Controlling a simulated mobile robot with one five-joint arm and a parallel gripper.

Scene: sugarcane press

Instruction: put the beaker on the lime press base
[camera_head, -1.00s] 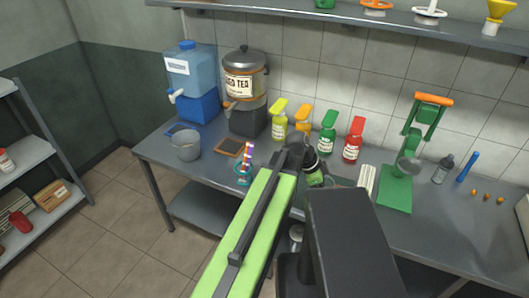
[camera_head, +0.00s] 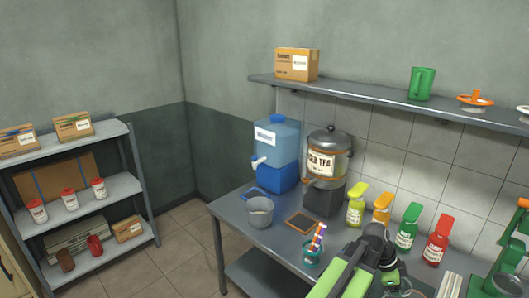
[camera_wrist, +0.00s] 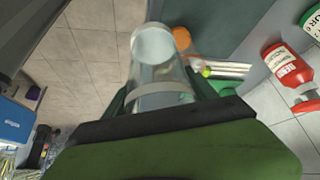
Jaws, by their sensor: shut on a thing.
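A clear glass beaker (camera_wrist: 158,65) shows in the wrist view, between the two dark fingers of my gripper (camera_wrist: 165,100). My gripper is shut on it. In the head view my gripper (camera_head: 375,240) is above the table, in front of the sauce bottles; the beaker cannot be made out clearly there. The green lime press (camera_head: 512,258) stands at the right edge of the head view, partly cut off. Its green base (camera_head: 476,289) shows only in part at the bottom edge. My gripper is left of the press and apart from it.
Green, orange and red bottles (camera_head: 437,243) stand along the wall behind my gripper. An iced tea urn (camera_head: 327,165), a water dispenser (camera_head: 277,140), a grey bucket (camera_head: 260,212) and a cup of straws (camera_head: 313,250) are on the left part of the table. A shelf (camera_head: 380,98) runs above.

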